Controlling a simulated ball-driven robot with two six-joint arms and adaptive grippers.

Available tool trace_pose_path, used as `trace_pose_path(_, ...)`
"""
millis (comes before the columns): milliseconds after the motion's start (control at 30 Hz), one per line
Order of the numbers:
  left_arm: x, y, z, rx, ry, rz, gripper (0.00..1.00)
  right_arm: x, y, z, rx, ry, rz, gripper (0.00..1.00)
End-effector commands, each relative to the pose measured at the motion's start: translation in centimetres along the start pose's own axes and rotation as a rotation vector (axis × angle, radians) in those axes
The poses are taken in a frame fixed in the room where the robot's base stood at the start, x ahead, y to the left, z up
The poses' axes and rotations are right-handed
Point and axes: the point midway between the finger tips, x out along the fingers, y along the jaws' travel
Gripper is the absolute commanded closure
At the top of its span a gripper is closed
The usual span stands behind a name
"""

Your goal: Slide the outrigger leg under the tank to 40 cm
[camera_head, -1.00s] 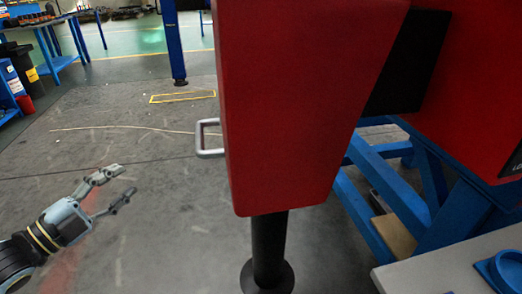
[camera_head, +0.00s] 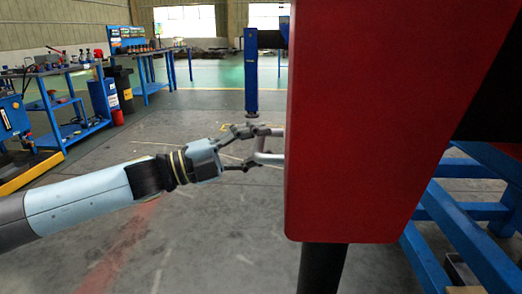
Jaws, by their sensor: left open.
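A large red tapered block (camera_head: 360,120) fills the right of the head view. A black round post (camera_head: 322,268) comes down from its underside; the post's lower end is out of view. I take the block and post as the outrigger leg; no tank can be made out. A silver U-shaped handle (camera_head: 268,157) sticks out from the block's left side. My left gripper (camera_head: 262,146) is open at the handle, fingers on either side of its outer bar; I cannot tell if they touch it. My right gripper is not in view.
A blue steel frame (camera_head: 470,240) stands at the right behind the block. A blue post (camera_head: 251,72) stands farther back. Blue workbenches (camera_head: 62,105) and a black bin (camera_head: 122,90) line the left. The grey floor (camera_head: 130,230) between is clear.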

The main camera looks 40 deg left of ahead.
Motion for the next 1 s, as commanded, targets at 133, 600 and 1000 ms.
trace_pose_path(133, 0.7, 0.0, 0.0, 0.0, 0.0, -0.001, 0.6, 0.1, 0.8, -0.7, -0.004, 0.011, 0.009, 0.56)
trace_pose_path(600, 0.7, 0.0, 0.0, 0.0, 0.0, 0.0, 0.91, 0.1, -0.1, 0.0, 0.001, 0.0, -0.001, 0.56)
trace_pose_path(1000, 0.6, 0.0, 0.0, -0.001, -0.001, 0.001, 1.0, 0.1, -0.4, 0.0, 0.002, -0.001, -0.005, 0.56)
